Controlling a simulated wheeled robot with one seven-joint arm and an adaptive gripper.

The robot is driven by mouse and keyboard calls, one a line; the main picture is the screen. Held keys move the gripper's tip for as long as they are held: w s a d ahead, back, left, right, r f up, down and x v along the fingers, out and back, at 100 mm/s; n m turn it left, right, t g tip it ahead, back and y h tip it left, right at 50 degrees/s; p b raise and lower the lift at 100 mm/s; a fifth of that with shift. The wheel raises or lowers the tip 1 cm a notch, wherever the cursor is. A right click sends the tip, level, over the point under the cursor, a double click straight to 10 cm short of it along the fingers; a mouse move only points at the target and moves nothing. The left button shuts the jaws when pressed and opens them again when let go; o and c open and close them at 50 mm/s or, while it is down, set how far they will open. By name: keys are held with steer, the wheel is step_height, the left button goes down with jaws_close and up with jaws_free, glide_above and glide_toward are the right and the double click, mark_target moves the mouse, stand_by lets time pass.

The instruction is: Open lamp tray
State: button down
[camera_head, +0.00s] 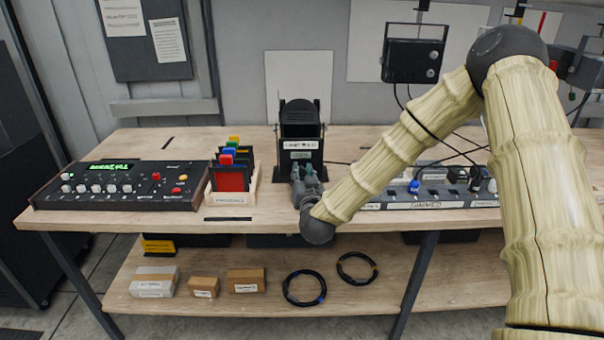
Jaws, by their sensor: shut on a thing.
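The lamp tray appears to be in the black lamp housing (299,125), which stands upright on the bench and has a white label and a greenish label on its front. My gripper (303,172) is at the lower front of this housing, just below the greenish label, and is shut on the lamp tray's front. The gripped part is hidden behind the fingers. I cannot tell whether the tray is pulled out at all.
On the wooden bench (150,148) are a control console (118,185) and a rack of coloured gels (232,178) to the left, and a dimmer strip (425,204) to the right. A black floodlight (413,60) is above. Cartons and cable coils lie on the lower shelf.

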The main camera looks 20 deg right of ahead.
steer(key=c, duration=1.1)
jaws_free()
steer(key=shift+c, duration=0.2)
steer(key=s+a, duration=0.1)
steer(key=s, duration=1.1)
steer(key=shift+a, duration=0.25)
